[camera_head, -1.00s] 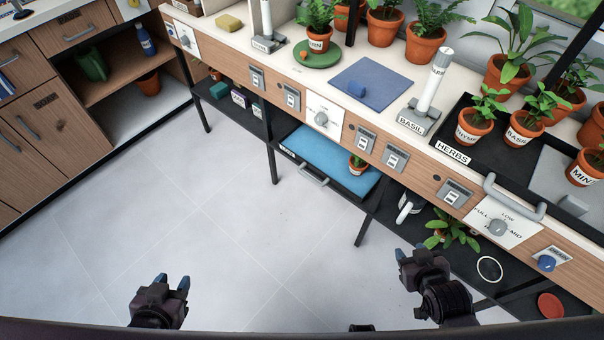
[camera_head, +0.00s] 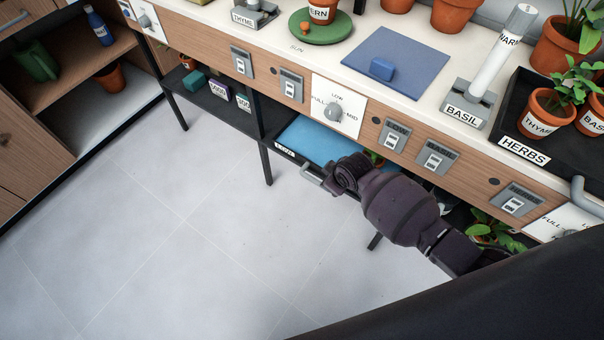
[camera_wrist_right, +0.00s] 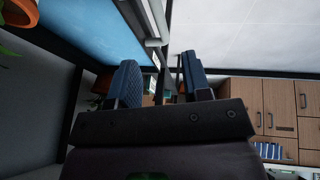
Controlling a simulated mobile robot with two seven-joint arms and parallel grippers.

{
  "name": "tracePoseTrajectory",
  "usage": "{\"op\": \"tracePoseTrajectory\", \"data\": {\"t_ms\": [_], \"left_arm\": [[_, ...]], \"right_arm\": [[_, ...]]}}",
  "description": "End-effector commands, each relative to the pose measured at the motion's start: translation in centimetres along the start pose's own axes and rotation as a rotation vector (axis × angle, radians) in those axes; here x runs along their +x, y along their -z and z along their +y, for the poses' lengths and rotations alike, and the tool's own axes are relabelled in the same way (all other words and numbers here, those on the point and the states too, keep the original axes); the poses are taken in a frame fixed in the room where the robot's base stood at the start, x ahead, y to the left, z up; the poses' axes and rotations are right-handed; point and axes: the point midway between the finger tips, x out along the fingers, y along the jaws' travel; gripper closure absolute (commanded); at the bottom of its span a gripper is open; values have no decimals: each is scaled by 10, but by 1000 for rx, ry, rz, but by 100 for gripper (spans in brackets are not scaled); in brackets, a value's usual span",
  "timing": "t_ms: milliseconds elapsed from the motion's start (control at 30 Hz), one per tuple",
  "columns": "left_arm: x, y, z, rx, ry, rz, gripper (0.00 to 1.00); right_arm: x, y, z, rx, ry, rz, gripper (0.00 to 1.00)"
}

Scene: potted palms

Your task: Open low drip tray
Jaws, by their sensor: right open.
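The low drip tray (camera_head: 310,134) is a shelf-like tray with a blue surface under the bench, at the middle of the head view. Its pale front handle (camera_head: 311,173) sticks out towards the floor. My right gripper (camera_head: 332,182) is at the right end of this handle, and its wrist and arm hide the tray's right part. In the right wrist view the gripper (camera_wrist_right: 162,75) is open, with the handle (camera_wrist_right: 153,42) just ahead near the gap between the fingers. I cannot tell if they touch. The blue surface (camera_wrist_right: 105,25) shows at upper left. My left gripper is out of view.
A potted plant (camera_head: 375,158) is partly hidden behind my right wrist. A bench leg (camera_head: 265,163) stands left of the tray. The bench front carries switches and a dial (camera_head: 334,112). The floor (camera_head: 180,230) in front is clear.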

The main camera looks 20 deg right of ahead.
Motion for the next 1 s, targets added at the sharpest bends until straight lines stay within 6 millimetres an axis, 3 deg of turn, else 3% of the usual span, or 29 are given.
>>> {"op": "tracePoseTrajectory", "data": {"t_ms": [267, 500, 800, 1000], "left_arm": [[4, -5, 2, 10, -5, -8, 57], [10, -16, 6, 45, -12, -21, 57], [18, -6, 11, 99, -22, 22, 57], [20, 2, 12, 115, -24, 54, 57]], "right_arm": [[19, 4, 4, -18, 11, -27, 56], [58, -1, 0, -18, 16, -32, 56], [104, -1, 0, -16, 14, -30, 56], [117, 2, 3, -17, 10, -24, 56]]}}
